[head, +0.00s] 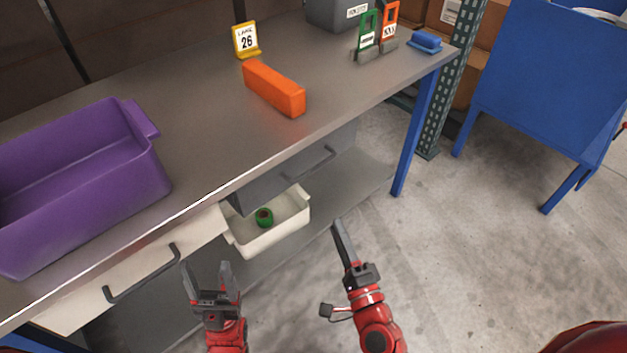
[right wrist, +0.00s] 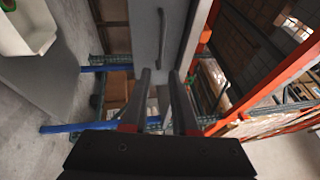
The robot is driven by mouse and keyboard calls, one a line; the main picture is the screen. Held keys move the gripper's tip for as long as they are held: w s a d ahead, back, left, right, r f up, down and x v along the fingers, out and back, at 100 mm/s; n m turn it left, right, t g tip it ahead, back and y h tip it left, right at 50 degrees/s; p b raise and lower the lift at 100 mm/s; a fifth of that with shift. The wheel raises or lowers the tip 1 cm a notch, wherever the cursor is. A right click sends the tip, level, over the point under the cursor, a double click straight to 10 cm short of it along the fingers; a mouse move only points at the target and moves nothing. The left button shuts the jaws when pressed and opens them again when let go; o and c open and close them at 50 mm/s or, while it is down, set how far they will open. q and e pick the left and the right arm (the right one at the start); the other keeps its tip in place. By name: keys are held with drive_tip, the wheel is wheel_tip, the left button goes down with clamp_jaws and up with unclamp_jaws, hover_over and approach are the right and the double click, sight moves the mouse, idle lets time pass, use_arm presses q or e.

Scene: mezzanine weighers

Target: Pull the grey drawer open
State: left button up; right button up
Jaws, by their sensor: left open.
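The grey drawer (head: 345,138) sits under the bench top, right of a white drawer front. Its dark bar handle (head: 312,166) runs along its front. I see no clear gap that shows it open. In the right wrist view the grey drawer front (right wrist: 145,30) and its handle (right wrist: 163,40) are ahead of the fingers. My right gripper (head: 338,222) is below and in front of the drawer; in its wrist view (right wrist: 160,73) the fingers are apart, with the handle's near end in line between the tips. Contact is not visible. My left gripper (head: 208,267) is open and empty.
A white drawer front (head: 75,307) with its own handle is at left. A white bin (head: 275,238) holding a green ring stands on the lower shelf. A purple crate (head: 150,165) and an orange block (head: 273,90) are on the bench. A blue leg (head: 415,135) stands at right.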

sight(313, 167)
drive_tip(key=p+x, duration=0.2)
drive_tip(key=x, duration=1.5)
drive_tip(key=shift+w+r, duration=0.1)
clamp_jaws()
idle(0.8)
